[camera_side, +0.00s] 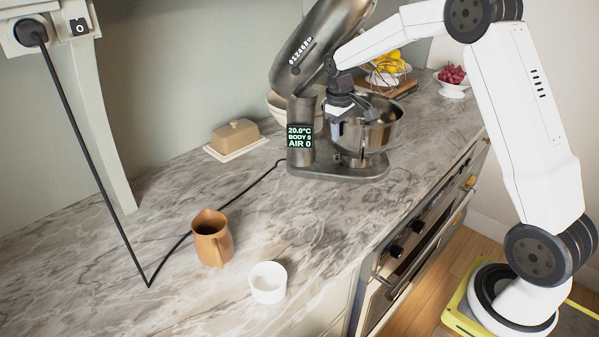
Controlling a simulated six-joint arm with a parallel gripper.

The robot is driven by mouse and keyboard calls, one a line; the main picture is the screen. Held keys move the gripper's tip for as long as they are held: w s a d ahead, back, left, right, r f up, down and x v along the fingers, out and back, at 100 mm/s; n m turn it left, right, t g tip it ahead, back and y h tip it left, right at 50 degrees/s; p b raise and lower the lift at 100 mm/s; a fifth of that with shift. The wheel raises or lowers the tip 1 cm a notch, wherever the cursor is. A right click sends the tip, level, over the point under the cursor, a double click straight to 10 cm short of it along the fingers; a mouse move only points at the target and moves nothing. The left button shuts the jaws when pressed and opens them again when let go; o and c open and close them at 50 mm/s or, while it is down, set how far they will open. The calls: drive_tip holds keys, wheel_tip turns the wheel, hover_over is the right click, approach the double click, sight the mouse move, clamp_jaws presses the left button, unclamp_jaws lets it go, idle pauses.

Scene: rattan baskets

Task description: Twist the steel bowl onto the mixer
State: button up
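The steel bowl (375,136) stands upright on the base of the mixer (345,172). I cannot tell whether it is locked there. The mixer's head (315,45) is tilted up and back. A small display on the mixer's column reads 20.0°C, BODY 0, AIR 0. My gripper (342,122) points down at the bowl's left rim, between the column and the bowl. Its fingers are small and partly hidden against the bowl, so I cannot tell whether they are shut on the rim.
A brown pitcher (212,240) and a white ramekin (268,283) stand at the front of the marble counter. A butter dish (236,137) sits left of the mixer. A black cord (95,175) crosses the counter. Fruit (452,75) stands at the back right.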

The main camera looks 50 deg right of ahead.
drive_tip(key=shift+f, duration=0.1)
idle(0.3)
wheel_tip(320, 180, up, 8)
drive_tip(key=shift+a, duration=0.45)
idle(0.4)
drive_tip(key=s+a+f+t, duration=0.1)
drive_tip(key=s+a+f, duration=0.5)
drive_tip(key=s+a, duration=0.2)
drive_tip(key=s+a+f+t+y, duration=0.1)
drive_tip(key=s+a+f, duration=0.5)
drive_tip(key=s, duration=0.6)
drive_tip(key=shift+s+a+f+t, duration=0.15)
drive_tip(key=shift+a+f+t, duration=0.15)
drive_tip(key=shift+a, duration=0.7)
